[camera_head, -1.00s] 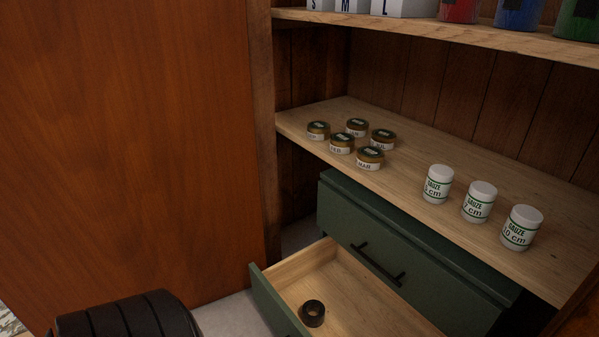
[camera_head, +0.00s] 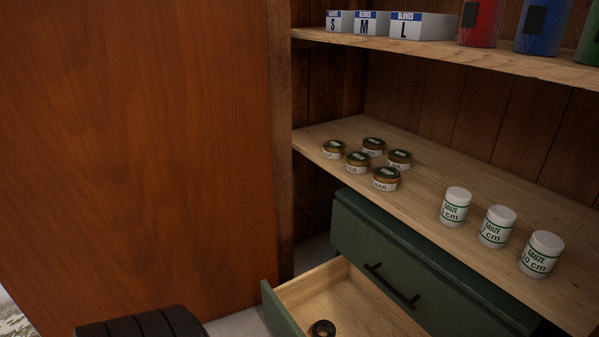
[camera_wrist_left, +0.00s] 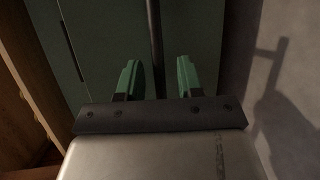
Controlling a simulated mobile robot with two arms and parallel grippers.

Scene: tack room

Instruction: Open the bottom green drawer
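A dark green drawer unit (camera_head: 420,270) stands under the lower shelf in the head view. Its upper drawer is shut and has a black bar handle (camera_head: 391,286). The drawer below it (camera_head: 363,303) is pulled out, with a dark ring-shaped roll (camera_head: 322,329) inside. The left wrist view shows green fronts (camera_wrist_left: 110,40) with a dark bar handle (camera_wrist_left: 155,45). My left gripper (camera_wrist_left: 158,78) is open there, with a green-tipped finger on each side of this bar and gaps visible. Contact is not visible. Neither gripper shows in the head view; my right gripper is out of view.
Several small jars (camera_head: 373,147) and white gauze tubs (camera_head: 498,227) stand on the lower shelf (camera_head: 425,187). Glove boxes (camera_head: 420,26) and coloured containers stand on the upper shelf. A brown wooden panel (camera_head: 140,150) fills the left. A grey surface (camera_wrist_left: 285,100) lies right in the wrist view.

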